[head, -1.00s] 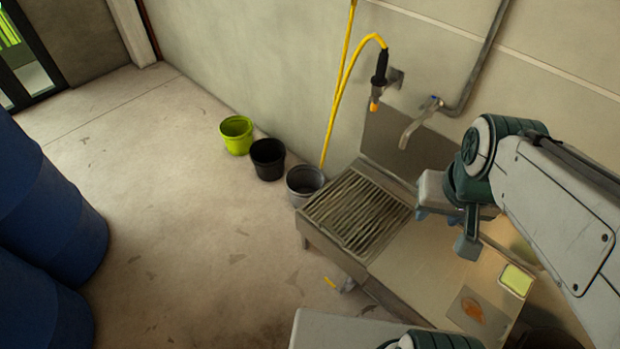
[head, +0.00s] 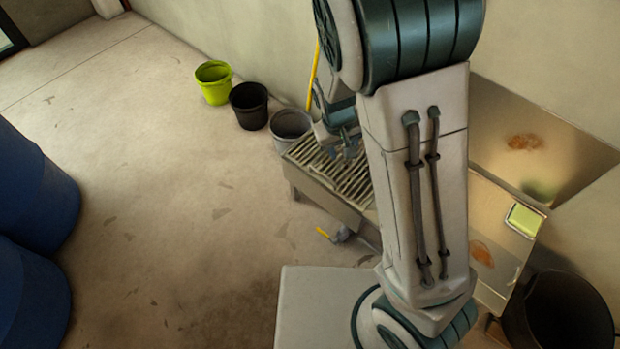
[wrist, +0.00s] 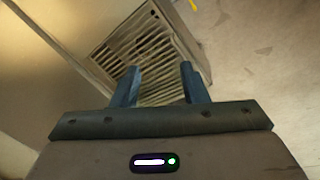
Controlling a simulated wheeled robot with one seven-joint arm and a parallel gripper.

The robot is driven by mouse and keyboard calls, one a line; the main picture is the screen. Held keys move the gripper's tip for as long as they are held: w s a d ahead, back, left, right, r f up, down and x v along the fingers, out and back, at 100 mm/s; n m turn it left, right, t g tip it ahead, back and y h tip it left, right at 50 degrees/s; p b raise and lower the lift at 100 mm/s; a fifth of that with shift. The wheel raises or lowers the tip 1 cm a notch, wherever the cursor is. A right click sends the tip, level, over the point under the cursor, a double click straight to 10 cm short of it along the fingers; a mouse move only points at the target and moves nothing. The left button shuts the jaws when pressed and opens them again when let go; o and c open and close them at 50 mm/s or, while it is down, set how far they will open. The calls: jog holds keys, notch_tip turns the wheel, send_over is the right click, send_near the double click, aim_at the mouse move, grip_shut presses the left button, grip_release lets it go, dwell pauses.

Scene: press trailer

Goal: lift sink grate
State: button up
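The sink grate (head: 330,174) is a panel of parallel slats lying in the left part of the metal sink unit. Its right part is hidden behind my arm in the head view. In the wrist view the grate (wrist: 140,50) lies beyond my fingers, flat in its frame. My gripper (wrist: 160,78) is open, with two blue-grey fingers apart and nothing visible between them. In the head view my gripper (head: 348,150) is over the back part of the grate. I cannot tell whether the fingertips touch the slats.
A grey bucket (head: 290,125), a black bucket (head: 249,105) and a lime bucket (head: 213,82) stand along the wall left of the sink. A yellow sponge (head: 524,219) lies on the counter. A dark bin (head: 558,312) is at lower right. Blue barrels (head: 35,195) stand at left.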

jog(key=w+a+f+n+t+h+b, duration=0.1)
jog(key=w+a+f+n+b, duration=0.15)
jog(key=f, duration=0.55)
jog(key=w+a+f+n+t+h+b, duration=0.15)
jog(key=f+b, duration=0.25)
jog(key=f, duration=0.4)
jog(key=n+t+b, duration=0.2)
jog(key=b, duration=0.1)
send_near(322, 174)
jog(key=shift+h, duration=0.35)
jog(key=b+x, duration=0.4)
jog(key=x, duration=0.1)
jog(key=b+x, duration=0.2)
jog(key=x, duration=0.1)
jog(key=shift+a+f, duration=0.25)
jog(key=shift+f, duration=0.1)
jog(key=shift+b+x, duration=0.75)
jog(key=shift+x, duration=0.25)
jog(key=shift+w+d, duration=0.1)
jog(key=shift+d, duration=0.05)
grip_shut()
